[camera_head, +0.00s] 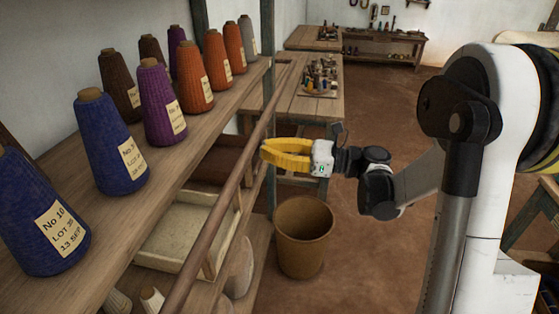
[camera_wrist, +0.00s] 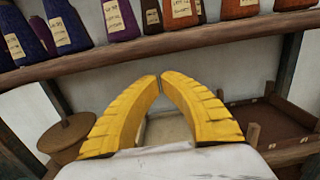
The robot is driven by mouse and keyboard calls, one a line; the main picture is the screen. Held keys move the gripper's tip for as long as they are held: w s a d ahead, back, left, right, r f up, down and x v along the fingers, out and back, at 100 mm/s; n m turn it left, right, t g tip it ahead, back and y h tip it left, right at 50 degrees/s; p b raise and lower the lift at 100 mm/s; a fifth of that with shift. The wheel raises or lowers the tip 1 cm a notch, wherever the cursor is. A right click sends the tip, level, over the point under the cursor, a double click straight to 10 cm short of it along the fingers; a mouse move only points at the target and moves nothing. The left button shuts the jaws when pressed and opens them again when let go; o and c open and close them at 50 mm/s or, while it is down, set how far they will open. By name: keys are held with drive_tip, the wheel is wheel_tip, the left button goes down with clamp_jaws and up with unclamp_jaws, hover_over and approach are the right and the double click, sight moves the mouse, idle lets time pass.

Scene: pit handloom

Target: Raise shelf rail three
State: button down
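A long round brown wooden rail (camera_head: 222,217) runs along the front of the yarn shelf (camera_head: 190,141) in the head view, slightly apart from the shelf edge. I cannot tell from any marking which rail is number three. My gripper (camera_head: 264,152) has yellow fingers and is level beside the rail, its tips overlapping or very near it in the head view. In the wrist view my gripper's fingertips (camera_wrist: 160,77) nearly meet, with nothing seen between them. A brown wooden bar (camera_wrist: 150,48) crosses above the tips there, apart from them in the picture; it may be the rail.
Yarn cones, blue (camera_head: 108,150), purple (camera_head: 160,105) and orange (camera_head: 195,75), stand on the shelf. Below it is a pale tray (camera_head: 185,240). A brown bucket (camera_head: 304,238) stands on the floor near the shelf. Wooden tables (camera_head: 300,105) are behind. The floor right of the bucket is clear.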

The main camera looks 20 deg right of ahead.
drive_tip(key=shift+a+r, duration=0.15)
drive_tip(key=shift+r, duration=0.55)
drive_tip(key=shift+r, duration=0.1)
drive_tip(key=shift+r+h+p, duration=0.25)
drive_tip(key=shift+h+p, duration=0.15)
drive_tip(key=shift+p, duration=0.3)
drive_tip(key=shift+d+r+g+h+p, duration=0.2)
drive_tip(key=shift+r+g+h+p, duration=0.25)
drive_tip(key=shift+p, duration=0.55)
